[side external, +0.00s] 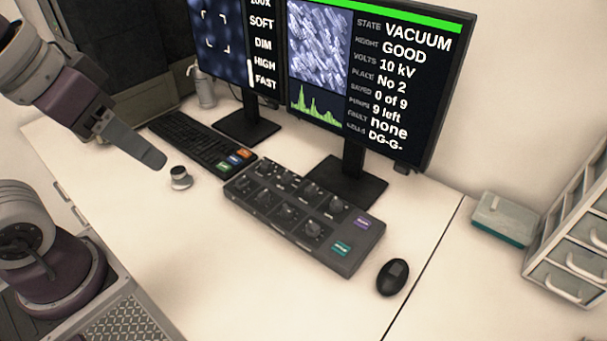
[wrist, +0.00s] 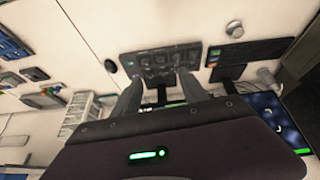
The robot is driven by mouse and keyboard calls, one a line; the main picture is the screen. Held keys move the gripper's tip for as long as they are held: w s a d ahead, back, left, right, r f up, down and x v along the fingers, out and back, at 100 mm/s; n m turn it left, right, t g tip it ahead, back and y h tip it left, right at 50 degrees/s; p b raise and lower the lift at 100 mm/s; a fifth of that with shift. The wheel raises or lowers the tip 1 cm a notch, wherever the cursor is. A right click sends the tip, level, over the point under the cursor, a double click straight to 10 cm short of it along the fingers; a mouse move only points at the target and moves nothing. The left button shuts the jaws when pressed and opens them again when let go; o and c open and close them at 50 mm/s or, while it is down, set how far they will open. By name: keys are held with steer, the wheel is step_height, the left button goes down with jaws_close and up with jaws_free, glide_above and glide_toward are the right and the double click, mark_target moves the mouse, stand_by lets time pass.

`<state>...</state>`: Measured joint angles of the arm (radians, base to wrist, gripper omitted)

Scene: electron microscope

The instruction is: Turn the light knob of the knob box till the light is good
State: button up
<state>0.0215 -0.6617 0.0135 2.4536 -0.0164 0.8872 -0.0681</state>
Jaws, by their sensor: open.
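The knob box (side external: 347,263) is a dark grey box with two rows of black knobs, a purple button and a teal button. It lies on the white desk in front of the monitors. It also shows in the wrist view (wrist: 127,63), beyond my fingers. The knob labels are too small to read, so I cannot tell which is the light knob. My gripper (side external: 158,160) is open and empty, above the desk to the left of the box, apart from it. Both fingers show spread in the wrist view (wrist: 160,88). The left monitor (side external: 222,50) reads SOFT, DIM, HIGH, FAST.
The right monitor (side external: 400,95) reads VACUUM, GOOD. A keyboard (side external: 185,138) lies left of the box, with a small round grey object (side external: 180,179) before it. A black mouse (side external: 392,277) lies right of the box. The front desk is clear. Drawers (side external: 570,255) stand far right.

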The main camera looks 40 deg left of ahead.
steer(key=w+d+n+g+h, duration=0.1)
steer(key=w+d+n+g, duration=0.2)
steer(key=w, duration=0.6)
steer(key=n+g+y, duration=0.1)
steer(key=n+g, duration=0.1)
steer(key=n, duration=0.8)
glide_above(313, 225)
step_height(313, 225, down, 26)
steer(key=shift+w+r, duration=0.1)
step_height(313, 225, down, 6)
steer(key=shift+r, duration=0.1)
steer(key=shift+f, duration=0.5)
jaws_close()
